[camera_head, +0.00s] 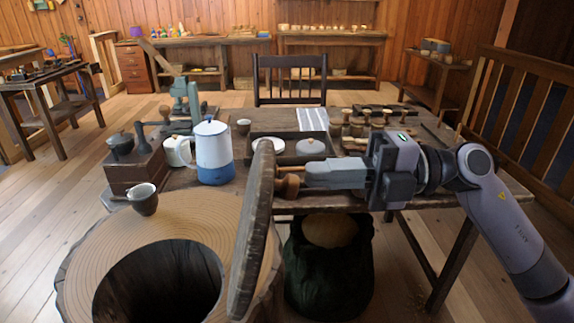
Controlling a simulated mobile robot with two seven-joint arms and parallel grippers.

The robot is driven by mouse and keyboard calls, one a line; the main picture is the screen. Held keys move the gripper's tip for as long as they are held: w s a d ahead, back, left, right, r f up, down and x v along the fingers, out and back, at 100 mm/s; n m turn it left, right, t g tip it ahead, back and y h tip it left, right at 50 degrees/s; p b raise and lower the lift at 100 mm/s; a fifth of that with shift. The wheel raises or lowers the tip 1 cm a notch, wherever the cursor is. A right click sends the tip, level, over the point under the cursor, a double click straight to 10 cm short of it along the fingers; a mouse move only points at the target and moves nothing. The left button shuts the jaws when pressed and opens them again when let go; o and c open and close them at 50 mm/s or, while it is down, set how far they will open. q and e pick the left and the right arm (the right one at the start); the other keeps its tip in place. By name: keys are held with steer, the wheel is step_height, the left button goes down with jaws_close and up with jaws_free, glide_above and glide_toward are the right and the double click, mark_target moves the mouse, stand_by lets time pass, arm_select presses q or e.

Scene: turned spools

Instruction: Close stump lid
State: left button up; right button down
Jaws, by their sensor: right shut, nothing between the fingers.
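The wooden stump (190,215) stands at the lower left, with a dark round opening (160,285) in its top. Its round wooden lid (254,230) is raised almost on edge at the right side of the opening, which is uncovered. My right gripper (310,173) is shut and empty, pointing left, just right of the lid's upper part. A brown wooden knob (290,186) shows between the lid and the fingertips; I cannot tell whether it is fixed to the lid or touched by the gripper. My left gripper is not in view.
A small dark cup (142,199) stands on the stump's far left rim. Behind are a blue and white pot (214,153), a coffee grinder (135,165) and a table with turned pieces. A dark sack (328,265) stands right of the stump.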

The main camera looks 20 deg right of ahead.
mark_target(293, 176)
steer(key=shift+p+x, duration=0.4)
steer(key=shift+x, duration=2.25)
